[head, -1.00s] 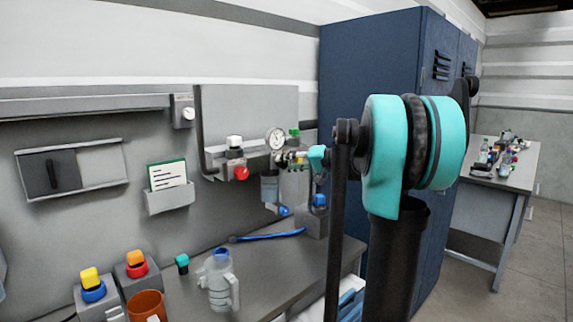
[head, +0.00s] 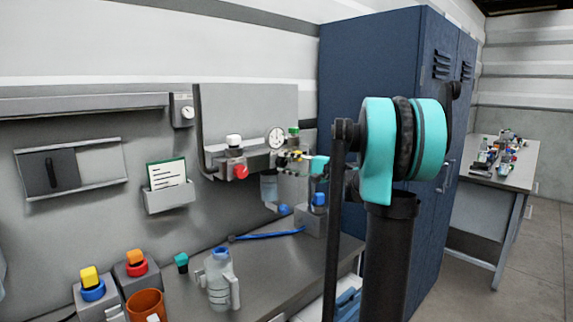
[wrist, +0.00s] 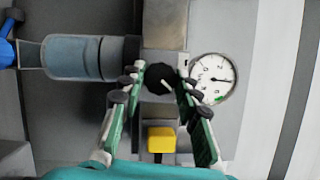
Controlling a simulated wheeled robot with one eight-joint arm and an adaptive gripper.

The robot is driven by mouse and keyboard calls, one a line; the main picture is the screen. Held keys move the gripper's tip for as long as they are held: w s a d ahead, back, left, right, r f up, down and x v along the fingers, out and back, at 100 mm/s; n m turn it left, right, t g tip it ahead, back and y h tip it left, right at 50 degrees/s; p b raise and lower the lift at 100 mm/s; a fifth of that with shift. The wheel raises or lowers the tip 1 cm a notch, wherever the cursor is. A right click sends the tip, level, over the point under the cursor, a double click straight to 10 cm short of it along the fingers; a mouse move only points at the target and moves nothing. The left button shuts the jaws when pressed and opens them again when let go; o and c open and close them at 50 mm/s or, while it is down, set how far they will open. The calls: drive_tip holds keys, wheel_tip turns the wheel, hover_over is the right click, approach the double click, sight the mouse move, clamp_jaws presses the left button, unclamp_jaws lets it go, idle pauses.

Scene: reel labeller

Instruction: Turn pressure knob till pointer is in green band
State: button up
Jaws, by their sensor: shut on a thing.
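The black pressure knob (wrist: 159,79) with a white mark sits between the fingers of my gripper (wrist: 159,83) in the wrist view; the gripper is shut on it from both sides. The round white pressure gauge (wrist: 213,79) is just right of the right finger. Its dark pointer lies roughly level, toward the right of the picture. A small green patch shows low on the dial, apart from the pointer tip. In the head view the gauge (head: 275,138) stands on the wall unit, with my gripper (head: 296,158) just right of and below it; the knob is hidden there.
A yellow block (wrist: 161,140) is below the knob in the wrist view, and a clear blue-grey bowl (wrist: 75,57) is to its left. In the head view, a red button (head: 240,171) is left of the gauge. A jug (head: 219,280) stands on the bench below.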

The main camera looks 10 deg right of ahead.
drive_tip(key=shift+m, duration=0.3)
drive_tip(key=o, duration=1.2)
drive_tip(key=shift+c, duration=0.2)
drive_tip(key=v, duration=1.2)
drive_tip(key=shift+f, duration=0.15)
